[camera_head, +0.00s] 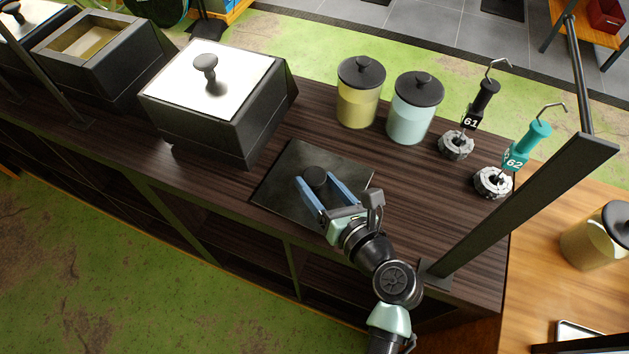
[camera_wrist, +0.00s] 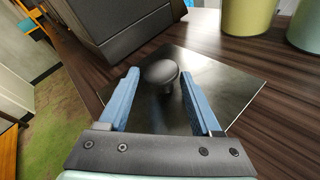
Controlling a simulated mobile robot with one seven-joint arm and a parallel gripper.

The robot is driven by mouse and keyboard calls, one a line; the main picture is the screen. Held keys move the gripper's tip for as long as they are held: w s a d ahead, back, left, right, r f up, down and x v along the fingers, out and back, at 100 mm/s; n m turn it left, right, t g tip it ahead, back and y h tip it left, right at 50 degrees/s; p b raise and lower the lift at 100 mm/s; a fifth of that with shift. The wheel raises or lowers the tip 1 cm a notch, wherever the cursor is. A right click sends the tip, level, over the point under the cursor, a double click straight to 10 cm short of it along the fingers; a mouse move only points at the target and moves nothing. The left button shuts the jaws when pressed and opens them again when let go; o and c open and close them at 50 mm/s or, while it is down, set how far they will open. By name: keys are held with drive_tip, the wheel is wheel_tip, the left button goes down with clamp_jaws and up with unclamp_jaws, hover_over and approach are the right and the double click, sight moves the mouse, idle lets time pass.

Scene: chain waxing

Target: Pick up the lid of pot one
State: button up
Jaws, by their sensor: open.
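A dark square lid (camera_head: 290,204) lies flat on the dark wooden counter, with a round black knob (camera_head: 315,177) standing at its middle. In the wrist view the lid (camera_wrist: 232,80) and its mushroom-shaped knob (camera_wrist: 160,72) show ahead of me. My gripper (camera_head: 318,190) is open, its two blue fingers on either side of the knob. In the wrist view the gripper (camera_wrist: 164,92) has the knob between its fingertips, with gaps at both sides. I cannot tell which pot is pot one.
A black pot (camera_head: 222,117) with a white-topped lid stands behind the lid, and an open pot (camera_head: 104,67) is farther left. Yellow (camera_head: 358,104) and pale blue (camera_head: 410,119) jars, and chain coils with hooked tags 61 (camera_head: 471,121) and 62 (camera_head: 517,158), stand right. A dark frame post (camera_head: 520,205) rises near my arm.

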clamp_jaws()
idle(0.3)
